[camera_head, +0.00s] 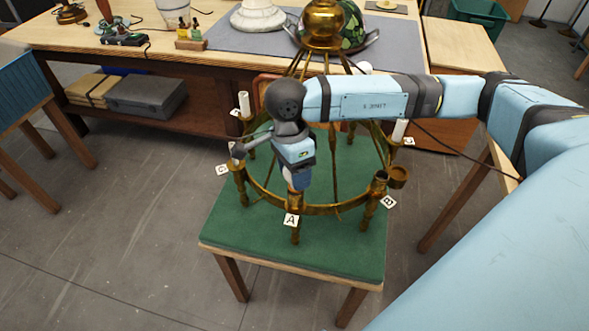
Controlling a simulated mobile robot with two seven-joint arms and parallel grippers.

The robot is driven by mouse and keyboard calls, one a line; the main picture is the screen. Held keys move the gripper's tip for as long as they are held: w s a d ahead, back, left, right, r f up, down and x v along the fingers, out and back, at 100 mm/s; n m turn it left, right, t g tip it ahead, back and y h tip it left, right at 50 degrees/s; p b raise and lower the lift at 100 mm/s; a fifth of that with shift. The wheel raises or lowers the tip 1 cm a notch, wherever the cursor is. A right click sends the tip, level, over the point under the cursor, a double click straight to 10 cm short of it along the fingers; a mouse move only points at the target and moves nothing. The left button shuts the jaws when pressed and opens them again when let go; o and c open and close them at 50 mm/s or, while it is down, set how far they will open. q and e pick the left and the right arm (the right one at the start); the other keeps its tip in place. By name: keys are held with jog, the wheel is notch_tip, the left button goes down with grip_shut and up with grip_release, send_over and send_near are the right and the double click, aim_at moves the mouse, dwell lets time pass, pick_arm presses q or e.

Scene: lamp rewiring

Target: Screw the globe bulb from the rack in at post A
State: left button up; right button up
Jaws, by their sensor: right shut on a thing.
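The brass ring chandelier (335,210) stands on a green-topped stool. Post A (295,236), with its white label, is at the front of the ring. My right gripper (298,184) points down directly over post A. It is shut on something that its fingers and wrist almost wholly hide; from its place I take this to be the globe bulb. I cannot tell whether the bulb touches the socket. My left gripper is not in view.
Post B (380,182) has a dark open cup. White candle sleeves stand at the far left (244,104) and right (399,130). My right arm crosses above the ring. The workbench (225,55) lies behind; green stool top (335,255) is bare in front.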

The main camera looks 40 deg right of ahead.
jog(key=shift+b, duration=0.3)
dwell(0.5)
jog(key=shift+f+b, duration=0.15)
jog(key=shift+b, duration=0.3)
dwell(0.5)
jog(key=shift+c, duration=0.2)
jog(key=m, duration=0.3)
jog(key=shift+f+b, duration=0.1)
jog(key=shift+b, duration=0.2)
jog(key=m+y, duration=0.1)
jog(key=m, duration=0.4)
jog(key=shift+w+t, duration=0.1)
jog(key=shift+t, duration=0.3)
jog(key=shift+b, duration=0.3)
jog(key=shift+d+m, duration=0.1)
jog(key=shift+m, duration=1.1)
jog(key=m+t+b, duration=0.1)
jog(key=m, duration=0.4)
jog(key=shift+m+y, duration=0.3)
jog(key=shift+y, duration=0.1)
